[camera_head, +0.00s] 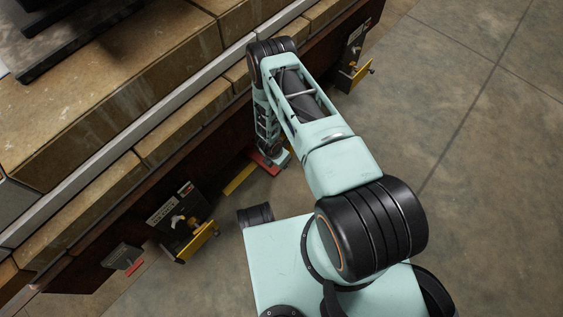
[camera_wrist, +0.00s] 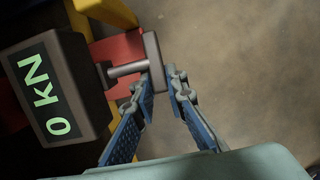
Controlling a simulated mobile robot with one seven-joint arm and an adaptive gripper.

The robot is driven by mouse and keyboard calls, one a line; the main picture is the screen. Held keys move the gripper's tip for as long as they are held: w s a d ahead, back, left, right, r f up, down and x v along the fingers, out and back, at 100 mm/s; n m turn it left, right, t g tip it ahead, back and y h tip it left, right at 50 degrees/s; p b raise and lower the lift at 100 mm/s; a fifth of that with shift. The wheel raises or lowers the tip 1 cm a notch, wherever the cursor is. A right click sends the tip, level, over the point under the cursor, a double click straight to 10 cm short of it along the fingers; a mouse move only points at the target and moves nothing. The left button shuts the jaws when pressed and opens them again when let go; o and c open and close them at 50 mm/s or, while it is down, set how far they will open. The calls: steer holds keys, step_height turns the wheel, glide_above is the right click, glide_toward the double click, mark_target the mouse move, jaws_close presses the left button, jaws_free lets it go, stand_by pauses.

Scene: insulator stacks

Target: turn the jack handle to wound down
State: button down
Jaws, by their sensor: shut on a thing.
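The jack handle (camera_wrist: 154,62) is a grey metal crossbar on a short shaft, seen in the wrist view. The shaft comes out beside a dark display box (camera_wrist: 55,90) that reads "0 KN" in green. Red and yellow jack parts lie behind the handle. My gripper (camera_wrist: 162,84) has its blue-padded fingers on either side of the crossbar's lower end and is shut on it. In the head view the jack's red part (camera_head: 267,166) shows low by the wall's foot. My arm hides the handle and fingers there.
A similar dark unit with a yellow part (camera_head: 182,226) stands at lower left, and another (camera_head: 353,62) at upper right. A small red-trimmed box (camera_head: 124,258) sits farther left. The stone-block ledge (camera_head: 150,75) runs diagonally. Concrete floor (camera_head: 480,150) is open at right.

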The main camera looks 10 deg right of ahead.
steer(key=shift+s+a+f+t+h, duration=0.15)
steer(key=shift+f+t+h, duration=0.25)
steer(key=shift+t+h, duration=0.3)
steer(key=shift+f+t+h+b, duration=0.1)
steer(key=shift+t+h+b, duration=0.2)
steer(key=shift+h+b, duration=0.4)
steer(key=c, duration=1.9)
jaws_free()
steer(key=shift+c, duration=0.2)
steer(key=v, duration=1.2)
